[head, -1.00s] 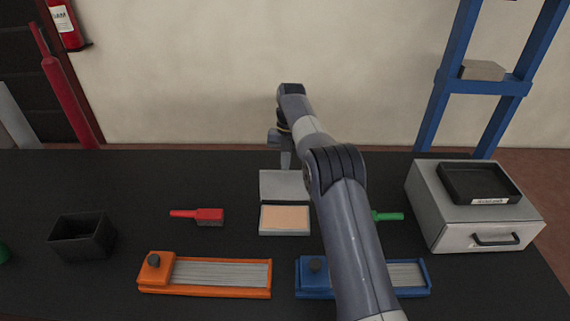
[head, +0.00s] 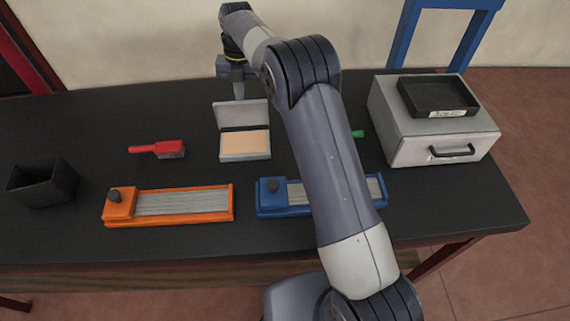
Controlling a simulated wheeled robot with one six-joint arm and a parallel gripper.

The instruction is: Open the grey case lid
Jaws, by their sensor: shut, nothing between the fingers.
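The grey case (head: 246,157) sits near the middle of the black table, with a tan pad or lining in its base. Its grey lid (head: 241,115) stands raised at the back of the case, and the inside of the case is in plain view. My gripper (head: 239,94) is shut and empty just behind the top edge of the lid, pointing down. Whether its fingertips touch the lid cannot be told, as the lid hides what is behind it.
An orange holder (head: 185,203) and a blue holder (head: 272,198) lie in front. A red brush (head: 168,149) and a black bin (head: 42,184) are at left. A grey drawer box (head: 425,151) with a black tray (head: 438,97) stands at right, near a green-handled item (head: 357,134).

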